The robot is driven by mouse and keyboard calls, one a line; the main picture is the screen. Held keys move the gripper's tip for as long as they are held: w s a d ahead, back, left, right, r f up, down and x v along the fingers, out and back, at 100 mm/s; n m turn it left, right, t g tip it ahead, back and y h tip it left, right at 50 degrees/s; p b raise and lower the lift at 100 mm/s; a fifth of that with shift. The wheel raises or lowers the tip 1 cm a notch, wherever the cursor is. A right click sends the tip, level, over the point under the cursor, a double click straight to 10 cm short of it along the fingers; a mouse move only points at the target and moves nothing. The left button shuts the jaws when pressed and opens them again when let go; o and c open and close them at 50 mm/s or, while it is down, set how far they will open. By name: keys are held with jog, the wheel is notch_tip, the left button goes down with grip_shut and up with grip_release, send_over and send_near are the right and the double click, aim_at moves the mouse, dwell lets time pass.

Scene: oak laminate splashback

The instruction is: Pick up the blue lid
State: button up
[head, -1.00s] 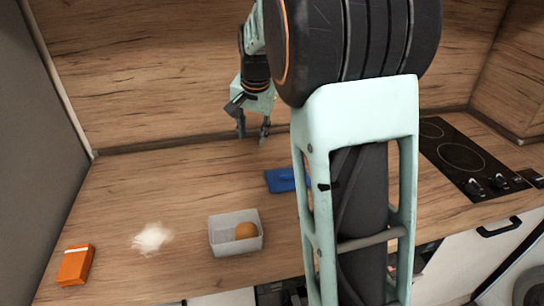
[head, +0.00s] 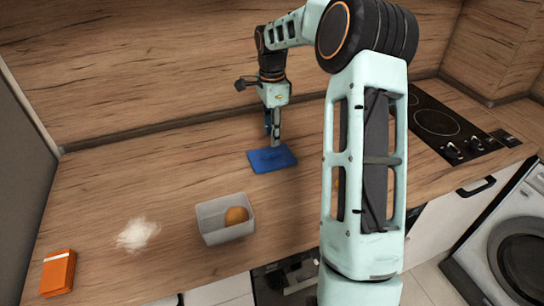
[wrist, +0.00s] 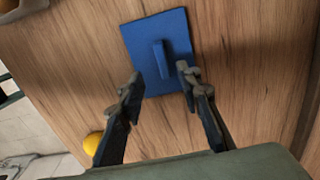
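The blue lid (head: 272,159) lies flat on the wooden counter. In the wrist view the lid (wrist: 143,36) is a blue square with a raised bar handle (wrist: 161,59) in its middle. My gripper (head: 272,141) points down over the lid's back part in the head view. In the wrist view my gripper (wrist: 158,76) is open, with one finger on each side of the handle and nothing between the fingertips but the lid below. I cannot tell whether the fingertips touch the lid.
A whitish open box (head: 212,225) with an orange ball (head: 236,216) in it stands in front of the lid. An orange box (head: 58,273) and a white patch (head: 137,235) are at left. A black cooktop (head: 437,123) is at right. The wooden splashback (head: 150,60) rises behind.

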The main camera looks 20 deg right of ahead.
aim_at(271, 151)
jog(key=shift+w+f+p, duration=0.15)
jog(key=shift+f+p, duration=0.25)
jog(key=shift+f, duration=2.75)
jog(key=shift+c, duration=0.4)
grip_shut()
